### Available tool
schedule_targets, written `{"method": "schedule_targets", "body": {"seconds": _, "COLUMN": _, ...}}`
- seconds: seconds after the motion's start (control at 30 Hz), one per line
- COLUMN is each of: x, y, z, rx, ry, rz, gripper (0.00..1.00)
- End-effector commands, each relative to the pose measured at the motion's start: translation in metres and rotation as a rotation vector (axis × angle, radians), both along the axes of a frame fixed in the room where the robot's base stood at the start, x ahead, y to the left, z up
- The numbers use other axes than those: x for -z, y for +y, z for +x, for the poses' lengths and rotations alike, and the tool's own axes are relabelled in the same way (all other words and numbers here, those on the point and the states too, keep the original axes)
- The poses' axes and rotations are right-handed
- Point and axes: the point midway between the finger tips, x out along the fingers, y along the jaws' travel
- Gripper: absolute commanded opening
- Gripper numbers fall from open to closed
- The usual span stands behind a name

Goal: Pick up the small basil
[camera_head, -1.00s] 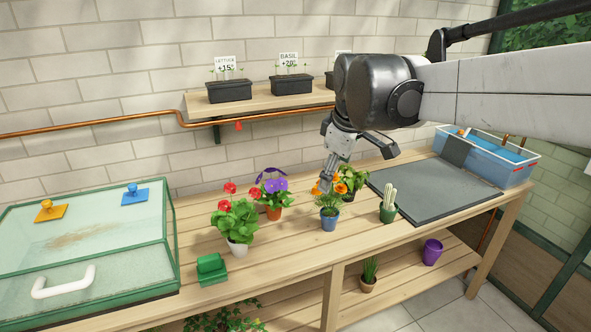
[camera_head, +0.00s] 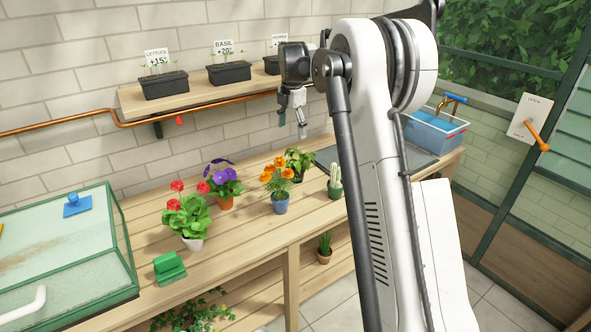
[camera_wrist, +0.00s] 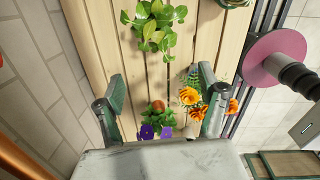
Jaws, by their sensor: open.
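The small basil (camera_head: 299,161) looks to be the leafy green plant in a dark pot on the bench, behind the orange flowers. In the wrist view the basil (camera_wrist: 155,26) is near the top middle, its pot hidden by the leaves. My gripper (camera_head: 292,122) is open and empty, fingers pointing down, well above the bench near the wall. In the wrist view my gripper (camera_wrist: 160,108) has its fingers apart, with the basil beyond the fingertips toward the top of the picture.
Orange flowers (camera_head: 278,184) in a blue pot stand just in front of the basil. Purple flowers (camera_head: 226,182) are left, a cactus (camera_head: 335,180) right. Red flowers (camera_head: 187,211) stand farther left. The shelf (camera_head: 200,97) with seed trays is behind my gripper.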

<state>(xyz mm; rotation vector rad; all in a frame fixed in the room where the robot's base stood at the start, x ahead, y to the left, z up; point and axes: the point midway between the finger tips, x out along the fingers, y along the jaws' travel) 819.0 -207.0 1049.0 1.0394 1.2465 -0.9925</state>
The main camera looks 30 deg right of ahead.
Motion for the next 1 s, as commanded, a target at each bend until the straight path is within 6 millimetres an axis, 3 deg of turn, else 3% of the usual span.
{"method": "schedule_targets", "body": {"seconds": 0.1, "x": 0.021, "y": -0.018, "z": 0.018, "rx": -0.105, "ry": 0.033, "rz": 0.001, "gripper": 0.72}}
{"method": "schedule_targets", "body": {"seconds": 0.3, "x": 0.043, "y": -0.035, "z": 0.03, "rx": -0.214, "ry": 0.064, "rz": 0.008, "gripper": 0.72}}
{"method": "schedule_targets", "body": {"seconds": 0.53, "x": 0.061, "y": -0.039, "z": 0.033, "rx": -0.247, "ry": 0.073, "rz": 0.01, "gripper": 0.72}}
{"method": "schedule_targets", "body": {"seconds": 0.8, "x": 0.109, "y": -0.039, "z": 0.033, "rx": -0.246, "ry": 0.072, "rz": 0.01, "gripper": 0.72}}
{"method": "schedule_targets", "body": {"seconds": 1.0, "x": 0.132, "y": -0.039, "z": 0.033, "rx": -0.246, "ry": 0.072, "rz": 0.01, "gripper": 0.72}}
